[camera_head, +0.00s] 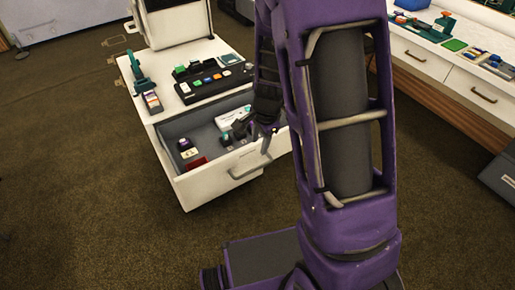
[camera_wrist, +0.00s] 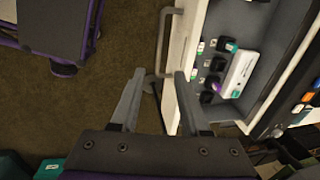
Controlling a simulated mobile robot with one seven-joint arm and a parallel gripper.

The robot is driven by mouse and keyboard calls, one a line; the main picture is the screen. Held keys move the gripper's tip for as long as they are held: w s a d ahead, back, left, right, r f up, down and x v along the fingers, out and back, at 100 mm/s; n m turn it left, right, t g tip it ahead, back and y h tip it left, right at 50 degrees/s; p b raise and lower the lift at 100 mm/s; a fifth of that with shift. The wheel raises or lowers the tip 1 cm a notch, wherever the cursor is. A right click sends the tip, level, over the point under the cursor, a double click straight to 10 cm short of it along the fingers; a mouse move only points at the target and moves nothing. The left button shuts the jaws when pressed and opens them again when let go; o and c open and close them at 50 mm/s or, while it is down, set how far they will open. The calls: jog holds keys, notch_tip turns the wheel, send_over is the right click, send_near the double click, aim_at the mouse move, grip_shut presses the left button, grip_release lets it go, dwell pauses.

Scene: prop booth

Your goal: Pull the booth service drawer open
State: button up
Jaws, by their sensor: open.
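The white booth service drawer (camera_head: 222,172) stands pulled out from its cabinet, its grey inside showing. Its pale bar handle (camera_head: 250,169) is on the front face. My gripper (camera_head: 266,143) is at the drawer front, by the right end of the handle. In the wrist view my gripper (camera_wrist: 160,73) is open, with one finger on each side of the lower end of the handle (camera_wrist: 163,40). I cannot tell whether a finger touches it. The drawer front (camera_wrist: 185,60) runs beside the right finger. My arm hides part of the drawer's right side in the head view.
The drawer holds a white box (camera_head: 232,118), a red item (camera_head: 196,163) and small bottles. A black button panel (camera_head: 208,82) and a teal tool (camera_head: 137,70) are on the cabinet top. A counter with drawers (camera_head: 440,65) stands at right. Carpet (camera_head: 100,190) at left is clear.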

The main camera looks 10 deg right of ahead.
jog(key=r, duration=0.2)
jog(key=shift+s+r, duration=0.25)
jog(key=shift+r, duration=0.15)
